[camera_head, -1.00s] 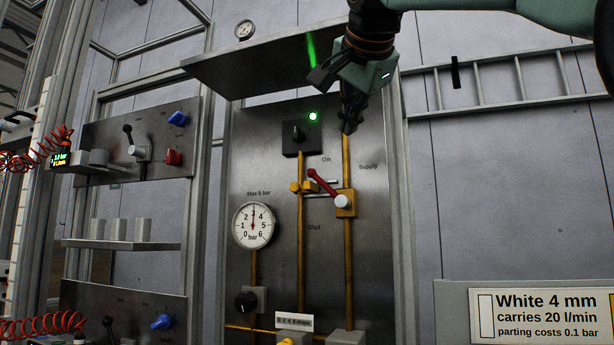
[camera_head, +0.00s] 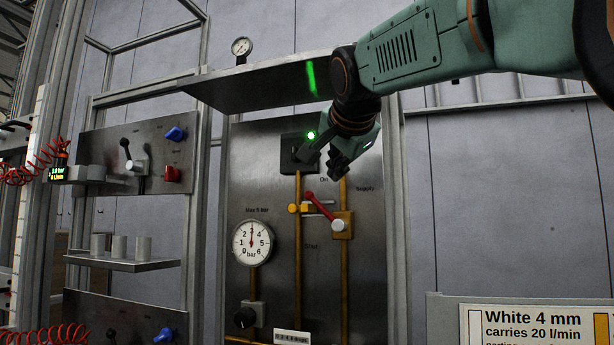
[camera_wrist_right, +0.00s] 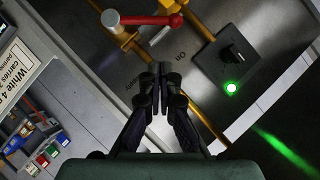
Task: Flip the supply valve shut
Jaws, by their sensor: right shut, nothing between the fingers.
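The supply valve has a red lever (camera_head: 319,206) on a brass body (camera_head: 342,224) fixed to the steel panel (camera_head: 272,172). The lever slants up and left from its pivot, its upper end on the side of the "On" label, with "Shut" lower down. It also shows in the right wrist view as a red bar (camera_wrist_right: 146,20) beyond the fingertips. My right gripper (camera_head: 333,172) is shut and empty, just above the lever and apart from it. In the right wrist view its fingers (camera_wrist_right: 160,72) are together. My left gripper is not in view.
A black switch (camera_head: 296,152) with a lit green lamp sits above the valve. A steel shelf (camera_head: 270,84) overhangs the panel. A pressure gauge (camera_head: 252,243) is at lower left of the lever. A sign (camera_head: 540,325) stands at lower right.

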